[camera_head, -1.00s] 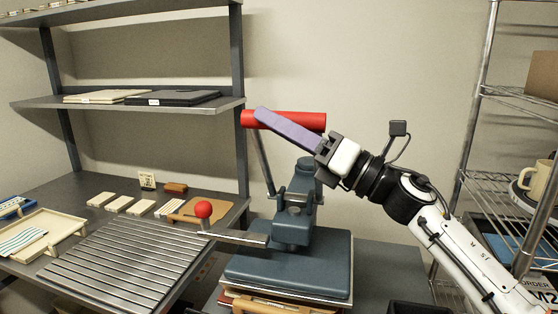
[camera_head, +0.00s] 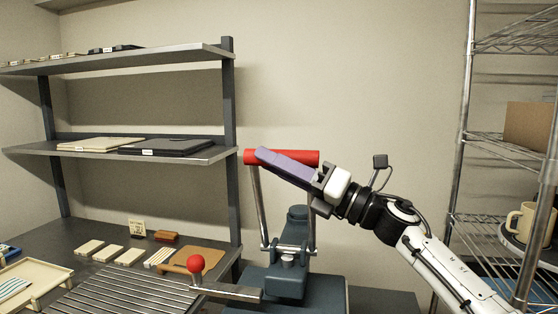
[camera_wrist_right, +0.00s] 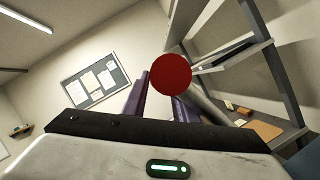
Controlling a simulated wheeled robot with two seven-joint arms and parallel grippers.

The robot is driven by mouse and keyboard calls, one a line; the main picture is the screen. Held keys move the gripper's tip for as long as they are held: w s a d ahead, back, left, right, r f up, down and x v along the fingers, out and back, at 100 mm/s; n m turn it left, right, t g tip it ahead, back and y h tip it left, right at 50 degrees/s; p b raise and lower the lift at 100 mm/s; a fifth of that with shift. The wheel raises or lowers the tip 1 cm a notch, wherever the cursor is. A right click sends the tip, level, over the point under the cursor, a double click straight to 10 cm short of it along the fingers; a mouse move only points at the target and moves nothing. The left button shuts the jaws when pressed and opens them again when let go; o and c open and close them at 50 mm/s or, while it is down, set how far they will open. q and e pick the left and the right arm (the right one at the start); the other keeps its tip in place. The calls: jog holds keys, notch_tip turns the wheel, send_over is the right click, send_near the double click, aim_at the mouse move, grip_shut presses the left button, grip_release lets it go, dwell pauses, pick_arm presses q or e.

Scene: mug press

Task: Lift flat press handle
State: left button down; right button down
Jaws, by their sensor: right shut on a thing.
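The flat press (camera_head: 292,268) is a blue-grey machine on the bench at lower centre in the head view. Its red handle (camera_head: 306,156) is a horizontal bar held high above the body by metal rods that stand nearly upright. My right gripper (camera_head: 264,154), with purple fingers, comes from the right and is shut on the red handle. One finger covers part of the bar. In the right wrist view the round red end of the handle (camera_wrist_right: 171,74) shows between the purple fingers. My left gripper is not in view.
Shelves (camera_head: 200,158) stand close on the left. A wire rack (camera_head: 468,150) with a mug (camera_head: 522,222) stands right. The wall space above the handle is clear.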

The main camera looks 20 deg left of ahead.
jog(key=c, duration=1.4)
grip_release()
jog(key=r, duration=0.1)
jog(key=r+n, duration=0.1)
jog(key=r, duration=0.1)
jog(key=shift+s+a, duration=0.2)
jog(key=shift+s, duration=0.2)
jog(key=shift+c, duration=0.2)
jog(key=shift+w+d+f, duration=0.15)
jog(key=shift+d+f, duration=0.2)
jog(key=shift+f, duration=0.15)
jog(key=s+d+f+m+b, duration=0.1)
jog(key=d+f+b, duration=0.2)
jog(key=d, duration=0.6)
notch_tip(320, 180, down, 2)
jog(key=shift+s+d+f, duration=0.1)
jog(key=shift+s+d, duration=0.05)
jog(key=shift+s, duration=0.1)
jog(key=shift+s+d, duration=0.1)
